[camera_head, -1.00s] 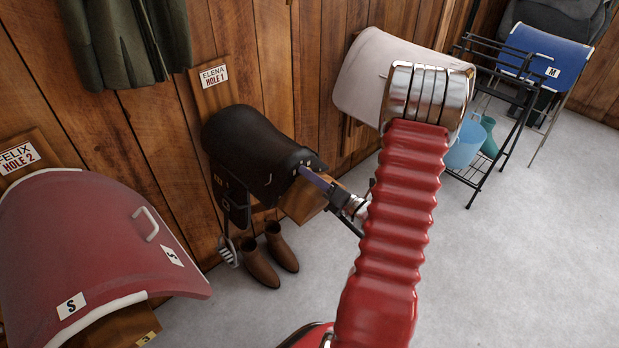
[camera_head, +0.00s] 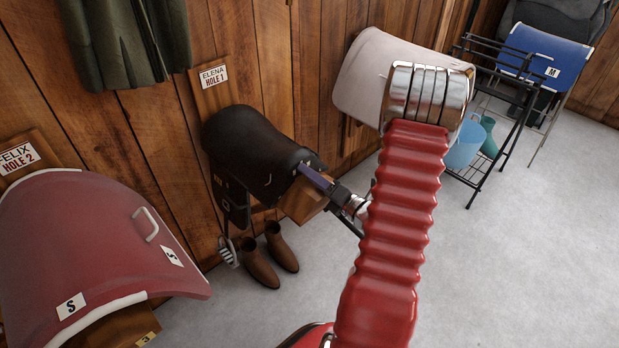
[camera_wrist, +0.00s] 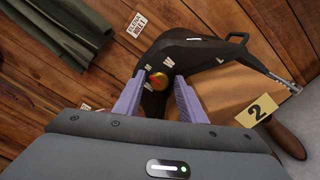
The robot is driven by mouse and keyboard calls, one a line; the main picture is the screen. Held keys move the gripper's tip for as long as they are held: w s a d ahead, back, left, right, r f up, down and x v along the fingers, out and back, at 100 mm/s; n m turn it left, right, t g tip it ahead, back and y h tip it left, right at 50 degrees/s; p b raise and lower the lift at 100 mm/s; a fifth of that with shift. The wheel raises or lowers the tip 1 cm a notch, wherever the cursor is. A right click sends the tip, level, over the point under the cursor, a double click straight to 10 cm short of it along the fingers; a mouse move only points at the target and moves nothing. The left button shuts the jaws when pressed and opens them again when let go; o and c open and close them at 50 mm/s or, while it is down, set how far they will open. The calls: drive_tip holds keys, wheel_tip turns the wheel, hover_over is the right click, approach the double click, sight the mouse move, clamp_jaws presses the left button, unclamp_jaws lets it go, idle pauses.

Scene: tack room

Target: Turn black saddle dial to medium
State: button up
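The black saddle (camera_head: 255,145) is on a wall rack under the "ELENA HOLE 1" sign, and it also shows in the wrist view (camera_wrist: 200,50). Its small red and gold dial (camera_wrist: 157,81) is on the front face in the wrist view, with white letters around it. In the head view my gripper (camera_head: 312,174) is at the saddle's front right edge.
A red saddle (camera_head: 95,240) is at the left, a pale one (camera_head: 365,75) behind my arm, and a blue one (camera_head: 548,48) at the far right. Brown boots (camera_head: 260,265) stand below the black saddle. Grey floor is clear at the right.

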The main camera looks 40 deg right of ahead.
drive_tip(key=shift+s+f, duration=0.1)
drive_tip(key=shift+s+d, duration=0.15)
drive_tip(key=shift+s, duration=6.65)
